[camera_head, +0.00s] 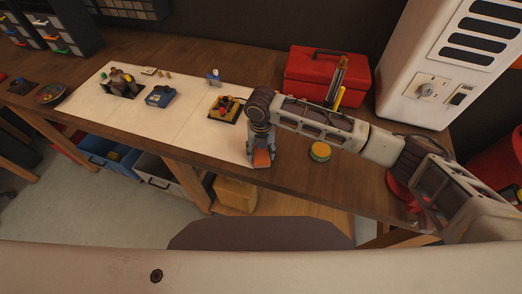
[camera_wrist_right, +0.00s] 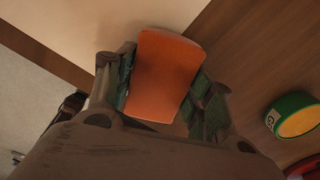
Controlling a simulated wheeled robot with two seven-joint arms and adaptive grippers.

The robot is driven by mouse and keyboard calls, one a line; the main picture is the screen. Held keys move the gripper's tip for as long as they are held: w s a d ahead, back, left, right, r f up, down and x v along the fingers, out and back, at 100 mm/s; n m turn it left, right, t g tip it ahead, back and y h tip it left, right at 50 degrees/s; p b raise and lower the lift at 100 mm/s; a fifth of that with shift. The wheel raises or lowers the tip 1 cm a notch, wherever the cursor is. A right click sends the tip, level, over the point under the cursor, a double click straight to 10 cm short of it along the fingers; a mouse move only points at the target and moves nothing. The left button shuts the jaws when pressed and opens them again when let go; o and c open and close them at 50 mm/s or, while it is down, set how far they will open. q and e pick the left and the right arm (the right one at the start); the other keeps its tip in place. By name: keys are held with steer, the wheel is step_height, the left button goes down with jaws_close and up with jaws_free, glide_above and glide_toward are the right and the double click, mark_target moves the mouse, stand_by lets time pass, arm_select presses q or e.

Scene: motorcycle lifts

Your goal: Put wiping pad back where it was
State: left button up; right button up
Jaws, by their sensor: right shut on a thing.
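The wiping pad (camera_wrist_right: 162,75) is an orange block with rounded corners. In the right wrist view it sits between the two fingers of my right gripper (camera_wrist_right: 165,90), which is shut on it. In the head view the orange pad (camera_head: 262,158) shows small at the tip of my right gripper (camera_head: 261,160), near the front edge of the workbench and the right end of the pale mat (camera_head: 180,118). I cannot tell whether the pad touches the surface below. My left gripper is not in view.
A round green and yellow tape roll (camera_head: 320,151) lies right of my gripper. A red toolbox (camera_head: 326,76) and a white cabinet (camera_head: 440,60) stand behind. On the mat are a yellow-and-black item (camera_head: 226,108), a blue item (camera_head: 160,96) and other small parts.

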steer(key=shift+f, duration=0.1)
steer(key=o, duration=1)
steer(key=shift+c, duration=0.2)
step_height(320, 180, up, 12)
steer(key=b, duration=0.1)
steer(key=shift+b, duration=0.4)
